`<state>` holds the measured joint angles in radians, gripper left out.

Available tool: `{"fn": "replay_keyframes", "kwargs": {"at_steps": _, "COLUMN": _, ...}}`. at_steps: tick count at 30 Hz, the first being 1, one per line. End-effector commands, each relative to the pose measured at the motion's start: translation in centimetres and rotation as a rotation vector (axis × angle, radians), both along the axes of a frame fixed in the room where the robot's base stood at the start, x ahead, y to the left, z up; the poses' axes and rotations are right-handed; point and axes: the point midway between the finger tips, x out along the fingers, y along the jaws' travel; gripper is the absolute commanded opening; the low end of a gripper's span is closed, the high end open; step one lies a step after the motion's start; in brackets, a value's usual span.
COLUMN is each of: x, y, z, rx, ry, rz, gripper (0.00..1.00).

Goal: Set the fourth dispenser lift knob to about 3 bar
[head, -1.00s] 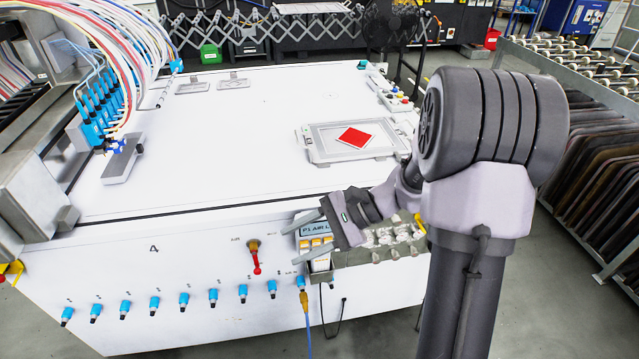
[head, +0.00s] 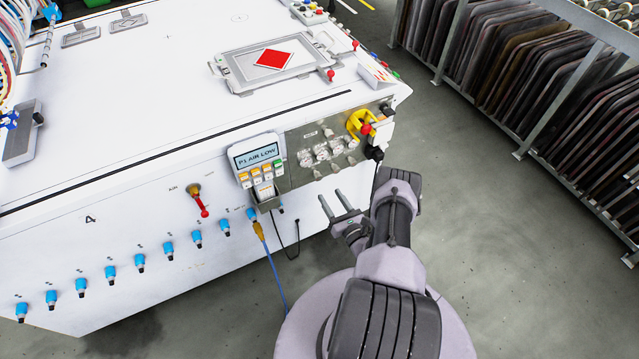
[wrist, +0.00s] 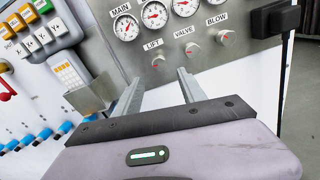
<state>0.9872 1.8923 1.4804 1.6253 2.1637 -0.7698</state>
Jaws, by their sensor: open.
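The lift knob (wrist: 158,61) is a small round grey knob with a red mark, under the LIFT label on the grey control panel (head: 292,150). The valve knob (wrist: 192,48) and blow knob (wrist: 227,38) sit to its right in the wrist view. A row of white dial gauges with red needles is above; the dial near the lift label is the gauge (wrist: 154,15). My gripper (wrist: 160,75) is open and empty. Its fingers point at the panel just below the lift knob, apart from it. In the head view, my gripper (head: 330,194) is below the panel's lower edge.
A display box (head: 256,158) reading P1 AIR LOW, with coloured keys, is left of the knobs. A yellow-backed red button (head: 364,128) and a black connector (wrist: 275,19) are to the right. A blue cable (head: 272,262) hangs below. Grey floor in front is clear.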

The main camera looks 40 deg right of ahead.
Motion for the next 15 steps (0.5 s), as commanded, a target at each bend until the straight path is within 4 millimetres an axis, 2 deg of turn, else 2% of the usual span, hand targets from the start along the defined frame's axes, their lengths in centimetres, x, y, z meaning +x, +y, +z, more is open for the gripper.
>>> {"fn": "replay_keyframes", "kwargs": {"at_steps": 3, "x": 3.4, "y": -0.6, "z": -0.5, "rx": -0.003, "ry": -0.002, "rz": 0.006, "gripper": 0.48}}
{"fn": "replay_keyframes", "kwargs": {"at_steps": 6, "x": 5.7, "y": -1.2, "z": -0.4, "rx": -0.002, "ry": -0.001, "rz": 0.005, "gripper": 0.48}}
{"fn": "replay_keyframes", "kwargs": {"at_steps": 10, "x": 7.6, "y": -1.7, "z": -0.3, "rx": -0.001, "ry": 0.000, "rz": 0.004, "gripper": 0.48}}
{"fn": "replay_keyframes", "kwargs": {"at_steps": 15, "x": 8.6, "y": -2.0, "z": 0.0, "rx": 0.000, "ry": 0.001, "rz": 0.003, "gripper": 0.48}}
